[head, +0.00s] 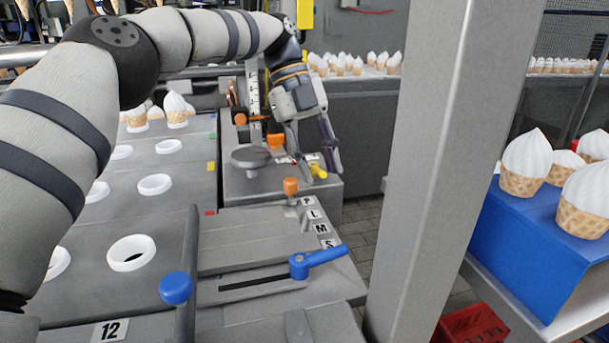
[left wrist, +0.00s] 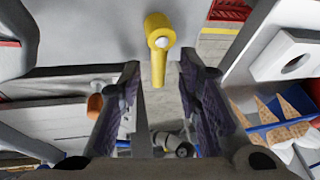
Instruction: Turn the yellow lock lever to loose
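The yellow lock lever (head: 316,171) sits on the edge of the grey machine block (head: 270,187), beyond the orange knob. In the left wrist view, the yellow lever (left wrist: 158,40) has a round hub with a pale centre, and its short handle points down the picture. My left gripper (head: 319,165) is open around the lever, partly hiding it in the head view. In the left wrist view, the fingers (left wrist: 160,70) stand apart on both sides of the handle's end, with gaps, and nothing is gripped. My right gripper is not in view.
An orange knob (head: 290,186) and a blue-handled slide lever (head: 318,257) stand nearer, by letter labels. A round grey disc (head: 251,158) is left of the gripper. A metal post (head: 428,170) rises at right. A blue stand (head: 530,245) holds cones. The floor is open beside the machine.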

